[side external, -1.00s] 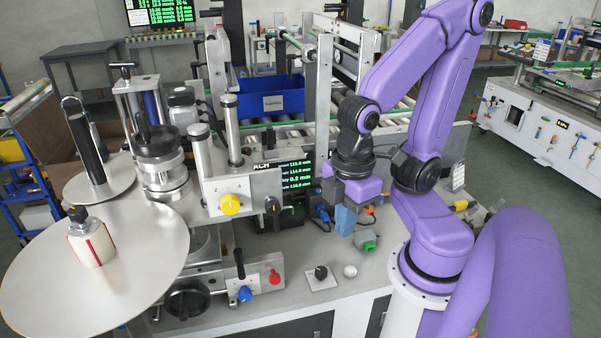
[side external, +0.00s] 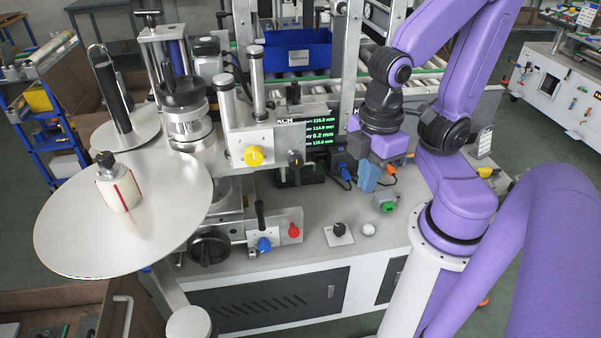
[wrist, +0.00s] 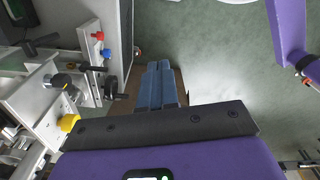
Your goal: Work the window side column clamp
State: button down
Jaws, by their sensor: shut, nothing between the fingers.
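The labeller's block (side external: 255,145) stands around two upright silver columns, (side external: 226,100) and (side external: 257,80). It carries a yellow knob (side external: 253,156) and a black knob (side external: 296,159) on its front. The yellow knob also shows at the left in the wrist view (wrist: 68,122). Below are a black lever (side external: 260,214), a blue knob (side external: 264,245) and a red knob (side external: 293,230). I cannot tell which is the window side column clamp. My gripper (side external: 367,180), with blue fingers, is shut and empty, right of the block and screen, touching no knob. Its fingers point away in the wrist view (wrist: 157,85).
A screen (side external: 310,133) with green readings sits beside the block. A black dial (side external: 339,229), a white button (side external: 368,230) and a green-fronted grey box (side external: 387,203) are on the bench below my gripper. A large silver disc (side external: 170,225) with a roll core is at the left. A blue bin (side external: 291,52) is behind.

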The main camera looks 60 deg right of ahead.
jog(key=c, duration=1.8)
grip_release()
jog(key=o, duration=0.5)
jog(key=n+t+h, duration=1.1)
jog(key=n+t, duration=0.4)
jog(key=n, duration=0.1)
send_near(298, 176)
jog(key=shift+y, duration=0.3)
jog(key=x, duration=1.1)
jog(key=shift+s+d+r, duration=0.1)
jog(key=shift+d+r, duration=0.05)
jog(key=shift+r, duration=0.05)
grip_shut()
